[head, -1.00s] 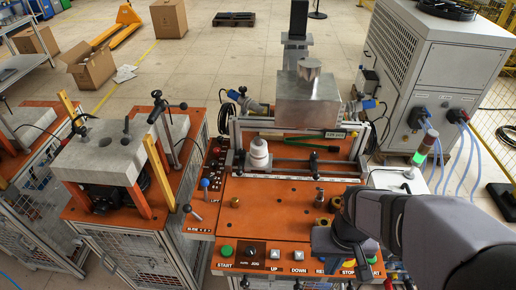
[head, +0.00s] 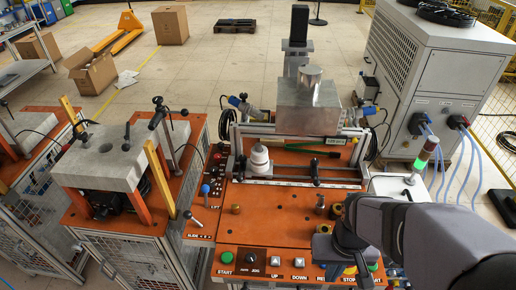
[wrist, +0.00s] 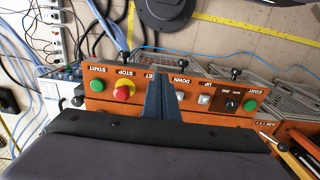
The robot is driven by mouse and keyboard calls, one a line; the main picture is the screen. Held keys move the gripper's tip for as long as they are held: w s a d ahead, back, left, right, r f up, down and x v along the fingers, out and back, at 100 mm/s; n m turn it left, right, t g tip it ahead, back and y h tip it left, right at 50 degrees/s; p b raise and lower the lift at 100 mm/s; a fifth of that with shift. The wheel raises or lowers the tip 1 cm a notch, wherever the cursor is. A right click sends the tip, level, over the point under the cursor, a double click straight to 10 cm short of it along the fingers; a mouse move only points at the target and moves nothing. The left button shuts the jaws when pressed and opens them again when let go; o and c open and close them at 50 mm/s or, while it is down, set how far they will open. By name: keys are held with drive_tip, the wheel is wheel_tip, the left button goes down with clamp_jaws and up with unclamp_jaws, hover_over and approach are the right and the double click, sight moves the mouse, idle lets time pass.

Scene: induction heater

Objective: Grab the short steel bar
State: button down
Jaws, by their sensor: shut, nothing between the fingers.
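My gripper hangs over the front control panel at the right, near the stop button. In the wrist view, its dark blue fingers (wrist: 160,95) are together with nothing between them, in front of the panel's buttons. The steel cylinder does not show in the wrist view.
A white stacked part (head: 260,160) and a horizontal rod (head: 300,180) are farther back. The middle of the orange worktop (head: 275,215) is clear.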

drive_tip(key=c, duration=1.5)
unclamp_jaws()
drive_tip(key=shift+c, duration=0.2)
drive_tip(key=w+a+r+t+h+b, duration=0.1)
drive_tip(key=w+a+t, duration=0.3)
drive_tip(key=w+a, duration=0.3)
drive_tip(key=w+a+r+t+h+b, duration=0.1)
drive_tip(key=w+a+t, duration=0.3)
drive_tip(key=w, duration=1.2)
drive_tip(key=w+a+r+m+t+h, duration=0.1)
drive_tip(key=w+a+t, duration=0.4)
drive_tip(key=w+a, duration=0.6)
drive_tip(key=shift+w+a+r+h+b, duration=0.35)
drive_tip(key=shift+a+r+h, duration=0.35)
drive_tip(key=shift+r, duration=0.3)
